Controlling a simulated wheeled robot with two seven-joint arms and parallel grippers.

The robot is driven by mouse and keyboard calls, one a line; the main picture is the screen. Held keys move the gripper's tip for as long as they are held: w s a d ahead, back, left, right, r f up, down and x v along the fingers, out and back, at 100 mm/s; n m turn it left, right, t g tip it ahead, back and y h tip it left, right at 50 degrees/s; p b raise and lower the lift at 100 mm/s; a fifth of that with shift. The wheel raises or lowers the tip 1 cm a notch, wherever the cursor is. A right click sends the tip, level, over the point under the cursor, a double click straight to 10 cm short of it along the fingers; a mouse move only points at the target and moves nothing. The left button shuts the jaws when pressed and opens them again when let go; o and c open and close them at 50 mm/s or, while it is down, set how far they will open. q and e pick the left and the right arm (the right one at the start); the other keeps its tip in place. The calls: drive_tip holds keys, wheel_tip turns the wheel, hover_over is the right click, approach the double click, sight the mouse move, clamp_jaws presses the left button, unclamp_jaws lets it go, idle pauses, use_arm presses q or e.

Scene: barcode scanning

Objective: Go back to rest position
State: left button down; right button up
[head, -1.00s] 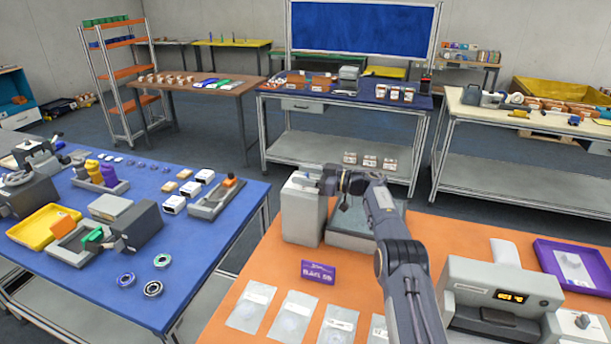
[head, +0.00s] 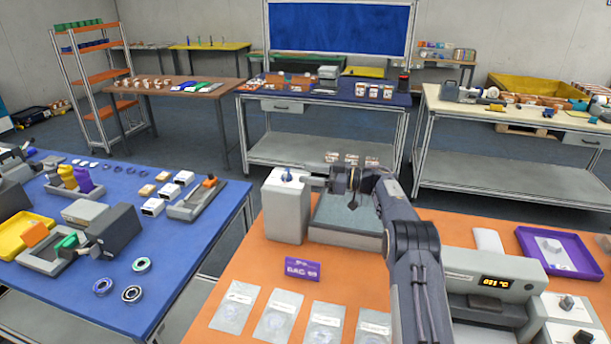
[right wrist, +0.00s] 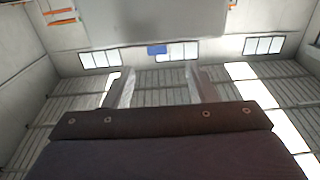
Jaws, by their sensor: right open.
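My right gripper (head: 316,178) is above the orange table (head: 235,265), beside the upper part of a grey box-shaped unit (head: 287,210). Its arm comes up from the bottom right and the gripper points left. In the right wrist view my right gripper (right wrist: 160,82) has its two fingers apart with nothing between them. That view looks up past the fingers to the walls and ceiling. I cannot tell whether the gripper touches the grey unit. My left gripper is not in view.
Several clear packets (head: 281,315) and a purple sign (head: 302,269) lie in front on the orange table. A device with a lit display (head: 495,282) and a purple tray (head: 525,240) are at right. A blue table (head: 190,240) with parts stands at left, across a gap.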

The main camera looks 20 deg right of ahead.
idle(0.3)
drive_tip(key=s+d+r+m+t+h, duration=0.1)
drive_tip(key=d+r+m+t+h, duration=0.4)
drive_tip(key=r, duration=0.4)
drive_tip(key=d+r+m+t+h, duration=0.35)
drive_tip(key=d+r+t, duration=0.2)
drive_tip(key=r, duration=0.35)
drive_tip(key=s+d+r+m+h, duration=0.4)
drive_tip(key=s+d+m+h, duration=0.15)
drive_tip(key=s+h, duration=0.2)
drive_tip(key=s+a+f+g+y, duration=0.1)
drive_tip(key=s+a+f+g, duration=0.3)
drive_tip(key=s+a+f, duration=0.4)
drive_tip(key=s+a+f+g+y, duration=0.2)
drive_tip(key=s+a+f+g, duration=0.3)
drive_tip(key=s, duration=1.5)
drive_tip(key=s+a+f+n+g+y, duration=0.1)
drive_tip(key=s+a+f+g, duration=0.4)
drive_tip(key=s+a+f, duration=0.6)
drive_tip(key=s, duration=0.3)
drive_tip(key=shift+s+a+y, duration=0.25)
drive_tip(key=shift+y, duration=0.15)
drive_tip(key=shift+g, duration=0.25)
